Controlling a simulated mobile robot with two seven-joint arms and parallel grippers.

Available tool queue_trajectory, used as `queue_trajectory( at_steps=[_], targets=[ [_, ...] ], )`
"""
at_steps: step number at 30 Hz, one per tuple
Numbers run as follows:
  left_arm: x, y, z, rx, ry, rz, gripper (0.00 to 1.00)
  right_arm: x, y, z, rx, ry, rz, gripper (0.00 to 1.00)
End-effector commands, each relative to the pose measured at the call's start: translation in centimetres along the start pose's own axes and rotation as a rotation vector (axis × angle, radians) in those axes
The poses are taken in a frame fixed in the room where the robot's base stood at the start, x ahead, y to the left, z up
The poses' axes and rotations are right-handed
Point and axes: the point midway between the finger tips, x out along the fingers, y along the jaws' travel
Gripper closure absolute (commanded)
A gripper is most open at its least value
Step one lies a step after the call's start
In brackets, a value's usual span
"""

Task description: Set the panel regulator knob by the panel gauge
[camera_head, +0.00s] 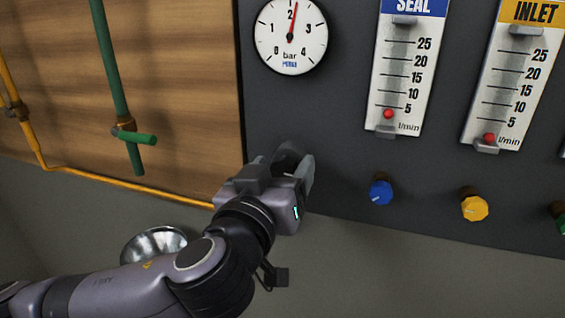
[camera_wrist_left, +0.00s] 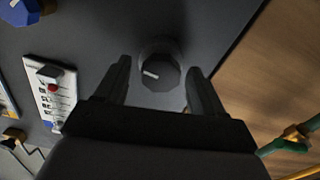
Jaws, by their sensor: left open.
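The round white panel gauge (camera_head: 291,36) is at the upper left of the dark panel in the head view, marked 0 to 4 bar. Its red needle points just past 2. The dark regulator knob (camera_wrist_left: 160,72) with a white pointer line shows in the left wrist view. In the head view the knob (camera_head: 289,157) is mostly hidden behind my left gripper (camera_head: 297,168). In the left wrist view my left gripper (camera_wrist_left: 158,82) is open, with one finger on each side of the knob and a visible gap to both. My right gripper is not in view.
SEAL (camera_head: 402,75) and INLET (camera_head: 512,80) flowmeters are on the panel to the right. A blue knob (camera_head: 381,192) and a yellow knob (camera_head: 474,207) sit below them. A green pipe (camera_head: 113,70) and an orange pipe (camera_head: 115,188) run along the left wall. A metal bowl (camera_head: 152,243) is below.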

Motion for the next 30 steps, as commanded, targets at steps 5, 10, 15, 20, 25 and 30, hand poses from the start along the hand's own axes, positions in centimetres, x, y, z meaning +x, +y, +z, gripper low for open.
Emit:
queue_trajectory(
  at_steps=[5,10,15,20,25,30],
  targets=[
    [0.79,0.03,0.02,0.0,-0.001,0.001,0.31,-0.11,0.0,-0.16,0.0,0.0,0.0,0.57],
    [0.84,0.03,0.05,-0.001,-0.001,0.002,0.31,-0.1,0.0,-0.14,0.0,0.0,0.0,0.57],
    [0.83,0.03,0.05,0.0,-0.001,0.001,0.61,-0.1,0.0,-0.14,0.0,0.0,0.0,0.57],
    [0.82,0.03,0.02,0.0,-0.001,0.001,0.85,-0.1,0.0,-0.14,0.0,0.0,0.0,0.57],
    [0.81,0.08,0.0,-0.003,0.001,0.003,0.85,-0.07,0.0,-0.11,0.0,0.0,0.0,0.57],
    [0.68,0.73,0.09,-0.033,0.001,0.017,0.85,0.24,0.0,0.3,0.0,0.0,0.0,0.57]
  ],
)
